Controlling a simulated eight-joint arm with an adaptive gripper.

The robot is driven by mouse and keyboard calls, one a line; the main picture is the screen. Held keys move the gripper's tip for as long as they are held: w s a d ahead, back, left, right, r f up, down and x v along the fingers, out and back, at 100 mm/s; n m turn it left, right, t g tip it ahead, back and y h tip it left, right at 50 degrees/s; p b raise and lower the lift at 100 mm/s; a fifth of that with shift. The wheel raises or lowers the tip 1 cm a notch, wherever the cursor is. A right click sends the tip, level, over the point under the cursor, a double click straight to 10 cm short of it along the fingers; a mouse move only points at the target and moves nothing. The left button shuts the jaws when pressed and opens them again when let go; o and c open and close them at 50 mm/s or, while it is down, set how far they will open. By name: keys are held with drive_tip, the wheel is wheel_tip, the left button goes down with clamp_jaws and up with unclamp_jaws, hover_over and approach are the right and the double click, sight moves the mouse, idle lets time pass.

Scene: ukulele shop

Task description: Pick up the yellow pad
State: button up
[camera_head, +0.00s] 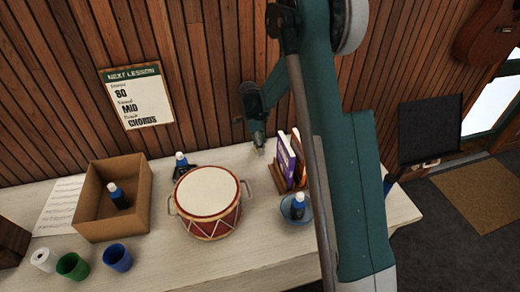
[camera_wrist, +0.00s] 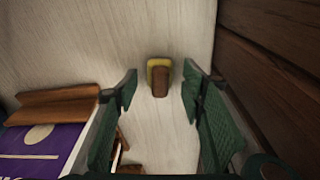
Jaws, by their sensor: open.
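The yellow pad (camera_wrist: 158,62) lies on the pale tabletop in the wrist view, a small yellow piece with a brown block covering most of its top. It sits ahead of my gripper (camera_wrist: 159,88), roughly centred between the two green fingers, which are spread apart with nothing held. In the head view my gripper (camera_head: 258,143) points down near the back wall, just left of the book rack. I cannot make out the pad in the head view.
A wooden rack (camera_head: 277,178) with upright books, one purple (camera_head: 286,160), stands close to my gripper. A red drum (camera_head: 208,203), a cardboard box (camera_head: 143,190) and several cups and blue bottles share the table. The plank wall (camera_wrist: 275,60) is close on the right in the wrist view.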

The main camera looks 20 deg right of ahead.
drive_tip(key=shift+c, duration=0.4)
drive_tip(key=c, duration=0.8)
drive_tip(key=shift+r, duration=0.1)
drive_tip(key=shift+r, duration=0.4)
wheel_tip(320, 180, up, 3)
drive_tip(key=shift+f+p, duration=0.1)
drive_tip(key=shift+p, duration=0.25)
drive_tip(key=s+a, duration=0.2)
drive_tip(key=a, duration=0.3)
drive_tip(key=s+a, duration=0.2)
drive_tip(key=a, duration=0.4)
drive_tip(key=s+a, duration=0.2)
drive_tip(key=a, duration=0.4)
drive_tip(key=shift+f+p, duration=0.15)
drive_tip(key=shift+p, duration=0.25)
